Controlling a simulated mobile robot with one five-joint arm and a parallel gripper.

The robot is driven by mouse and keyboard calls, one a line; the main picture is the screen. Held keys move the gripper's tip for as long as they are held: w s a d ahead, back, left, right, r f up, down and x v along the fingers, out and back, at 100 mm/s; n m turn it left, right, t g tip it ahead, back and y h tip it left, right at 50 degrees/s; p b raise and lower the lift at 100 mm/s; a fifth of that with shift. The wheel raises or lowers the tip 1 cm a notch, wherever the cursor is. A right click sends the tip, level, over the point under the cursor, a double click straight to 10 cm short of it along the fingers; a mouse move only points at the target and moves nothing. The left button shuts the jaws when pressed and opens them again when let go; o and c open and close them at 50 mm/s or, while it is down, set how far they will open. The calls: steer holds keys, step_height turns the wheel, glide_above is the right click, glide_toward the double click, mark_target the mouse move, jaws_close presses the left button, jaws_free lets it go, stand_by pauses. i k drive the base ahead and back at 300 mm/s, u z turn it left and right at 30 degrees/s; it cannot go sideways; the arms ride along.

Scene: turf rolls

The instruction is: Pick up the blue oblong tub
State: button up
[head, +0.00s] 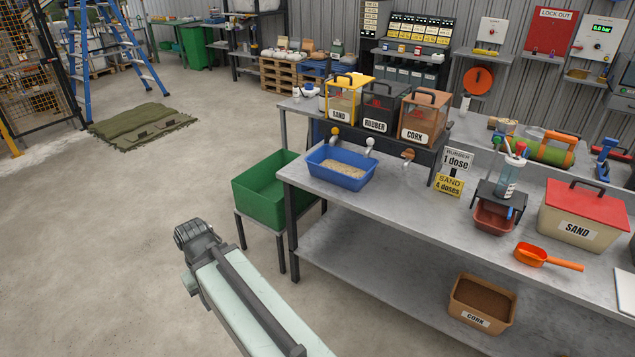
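The blue oblong tub (336,178) stands upright near the left end of the grey workbench (400,207). Pale grainy material (343,168) lies in it. It sits in front of the dispensers, below the spouts of the sand dispenser (341,101) and the rubber dispenser (380,107). My pale arm reaches in from the bottom, left of the bench, and ends in a dark joint well apart from the tub.
A green bin (263,190) on a stand is just left of the bench. The cork dispenser (421,118), a sand box (580,216), an orange scoop (545,257) and small signs (457,160) are to the tub's right. Bare bench lies right of the tub; the left floor is open.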

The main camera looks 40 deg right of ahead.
mark_target(347, 169)
steer(key=u, duration=0.2)
steer(key=i, duration=1.2)
steer(key=u, duration=0.2)
steer(key=i, duration=1.75)
steer(key=z, duration=1.1)
steer(key=i, duration=0.95)
steer(key=z, duration=0.6)
steer(key=k, duration=0.7)
steer(key=z, duration=0.25)
steer(key=i, duration=0.7)
steer(key=u, duration=0.2)
steer(key=k, duration=0.9)
steer(key=z, duration=0.25)
steer(key=i, duration=0.55)
steer(key=u, duration=0.1)
